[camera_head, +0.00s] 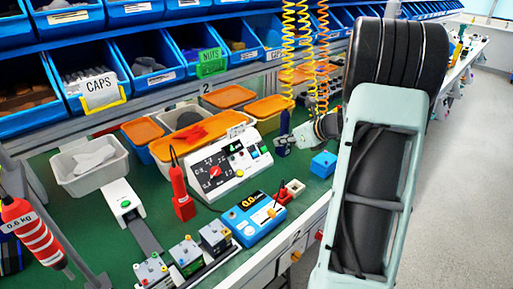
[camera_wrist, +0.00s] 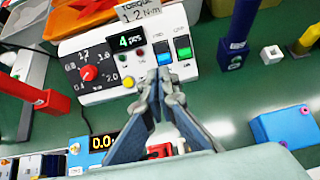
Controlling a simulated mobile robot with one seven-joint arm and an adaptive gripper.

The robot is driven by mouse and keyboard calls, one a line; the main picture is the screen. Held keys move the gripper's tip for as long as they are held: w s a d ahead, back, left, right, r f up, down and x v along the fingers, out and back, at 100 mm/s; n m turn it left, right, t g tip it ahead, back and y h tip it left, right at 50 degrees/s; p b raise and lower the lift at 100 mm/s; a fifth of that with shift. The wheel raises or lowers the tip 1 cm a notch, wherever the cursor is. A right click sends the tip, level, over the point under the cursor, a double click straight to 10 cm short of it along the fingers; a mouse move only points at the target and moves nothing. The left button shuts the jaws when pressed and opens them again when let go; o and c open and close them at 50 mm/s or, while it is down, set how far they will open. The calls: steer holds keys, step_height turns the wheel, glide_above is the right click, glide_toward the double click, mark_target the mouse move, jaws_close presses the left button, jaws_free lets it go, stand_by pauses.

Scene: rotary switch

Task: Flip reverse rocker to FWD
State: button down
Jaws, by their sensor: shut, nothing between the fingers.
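A white control box (camera_head: 217,176) stands on the green bench; it also fills the upper part of the wrist view (camera_wrist: 98,93). Its sloped face has a red knob on a black dial, a green display reading "4 PCS" and two rockers, one blue (camera_wrist: 162,52) and one green (camera_wrist: 183,47). In the head view my gripper (camera_head: 283,147) is to the right of the box.
A blue torque meter (camera_head: 250,217) sits in front of the box. A red tool (camera_head: 182,193) stands to its left, a blue block (camera_head: 323,164) to its right. Orange-lidded bins (camera_head: 201,135) lie behind. Coiled yellow hoses (camera_head: 289,50) hang near my arm.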

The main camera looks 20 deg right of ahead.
mark_target(252, 148)
steer(key=shift+w+f, duration=0.1)
steer(key=x, duration=1.4)
